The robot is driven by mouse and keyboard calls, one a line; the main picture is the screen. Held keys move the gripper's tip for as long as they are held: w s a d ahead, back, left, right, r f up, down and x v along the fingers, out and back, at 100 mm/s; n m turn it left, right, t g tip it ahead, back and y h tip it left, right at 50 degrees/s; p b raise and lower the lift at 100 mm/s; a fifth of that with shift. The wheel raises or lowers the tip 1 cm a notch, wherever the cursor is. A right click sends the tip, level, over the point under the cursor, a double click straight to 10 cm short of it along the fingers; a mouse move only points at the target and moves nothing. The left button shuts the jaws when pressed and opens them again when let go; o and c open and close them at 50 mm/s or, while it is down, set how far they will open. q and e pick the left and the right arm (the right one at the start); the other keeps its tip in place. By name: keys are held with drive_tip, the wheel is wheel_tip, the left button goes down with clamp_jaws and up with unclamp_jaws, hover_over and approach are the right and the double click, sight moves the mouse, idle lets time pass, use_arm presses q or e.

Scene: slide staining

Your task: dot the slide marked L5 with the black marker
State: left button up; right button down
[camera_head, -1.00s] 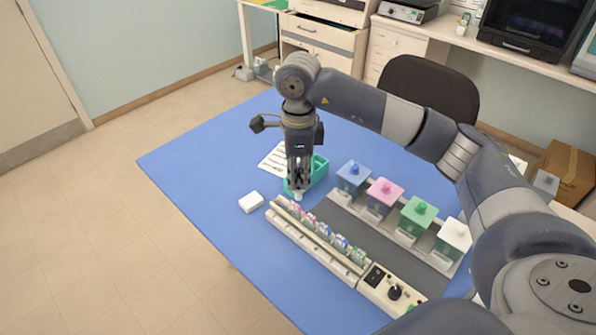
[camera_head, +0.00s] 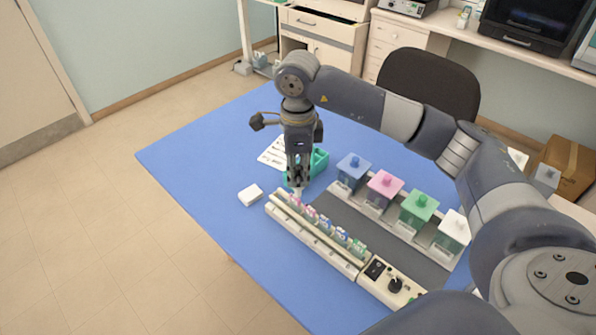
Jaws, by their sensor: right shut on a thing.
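Several slides with coloured ends (camera_head: 326,225) stand in a row in the long cream rack (camera_head: 310,242). Their marks are too small to read, so I cannot tell which is L5. My right gripper (camera_head: 298,180) points down above the far left end of the row, in front of the teal tray. It is shut on a slim thing, seemingly the black marker, mostly hidden by the fingers; only a pale bit shows below them. I cannot tell whether it touches a slide. My left gripper is not in view.
The teal tray (camera_head: 320,160) and a printed sheet (camera_head: 272,153) lie behind the gripper. A white block (camera_head: 250,195) lies left of the rack. Blue, pink, green and white-lidded jars (camera_head: 384,187) stand to the right. The blue table's left side (camera_head: 195,155) is clear.

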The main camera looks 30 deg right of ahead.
drive_tip(key=shift+f+b, duration=0.3)
drive_tip(key=shift+f, duration=0.05)
drive_tip(key=shift+s+f+b, duration=0.1)
drive_tip(key=shift+b, duration=0.35)
idle(3.7)
wheel_tip(320, 180, up, 2)
drive_tip(key=shift+r+p, duration=0.1)
drive_tip(key=shift+p, duration=0.5)
drive_tip(key=shift+r+p, duration=1)
drive_tip(key=shift+r, duration=1)
